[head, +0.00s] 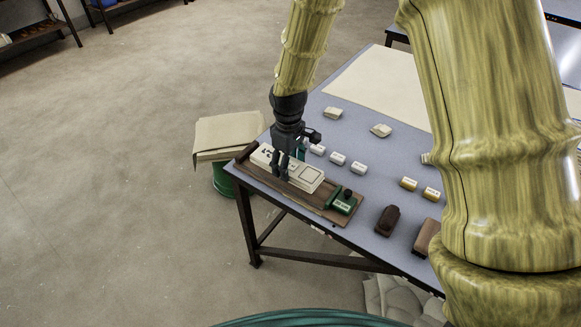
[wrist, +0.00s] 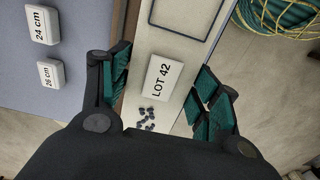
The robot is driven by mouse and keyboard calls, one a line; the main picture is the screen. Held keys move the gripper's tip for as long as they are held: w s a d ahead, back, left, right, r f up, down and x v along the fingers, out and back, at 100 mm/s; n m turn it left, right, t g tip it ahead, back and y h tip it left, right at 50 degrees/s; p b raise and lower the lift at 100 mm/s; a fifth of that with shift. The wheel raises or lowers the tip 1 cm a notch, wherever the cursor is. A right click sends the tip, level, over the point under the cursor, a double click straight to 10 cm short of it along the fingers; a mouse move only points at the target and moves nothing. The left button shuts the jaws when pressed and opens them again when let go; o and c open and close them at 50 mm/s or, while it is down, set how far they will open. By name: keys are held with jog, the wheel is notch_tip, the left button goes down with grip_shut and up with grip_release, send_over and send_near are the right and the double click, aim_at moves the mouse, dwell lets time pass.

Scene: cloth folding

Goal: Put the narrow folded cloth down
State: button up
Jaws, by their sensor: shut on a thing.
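The narrow folded cloth (head: 309,177) is a long cream strip with dark printed marks and an outlined rectangle. In the wrist view the cloth (wrist: 172,40) runs between my fingers, with a white "LOT 42" label and small dark dots on it. My gripper (head: 284,172) is shut on it across the width, with fingers on both sides in the wrist view (wrist: 160,88). The cloth lies along or just over the brown wooden tray (head: 325,210) at the table's near left corner. I cannot tell whether its underside touches the tray.
A green block (head: 343,203) stands at the tray's right end. White size blocks (head: 337,158) and yellow ones (head: 409,183) sit on the blue-grey table (head: 300,215). A dark brown object (head: 387,220) is right of the tray. A beige cloth (head: 228,133) covers a green bin (head: 223,181) beside the table.

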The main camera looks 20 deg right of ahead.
aim_at(289, 169)
jog(key=shift+w+d, duration=0.3)
jog(key=shift+w, duration=0.25)
jog(key=shift+f, duration=1.8)
jog(key=o, duration=1.1)
jog(key=shift+f, duration=0.1)
jog(key=shift+w, duration=0.1)
notch_tip(289, 169, up, 12)
jog(key=shift+r, duration=0.15)
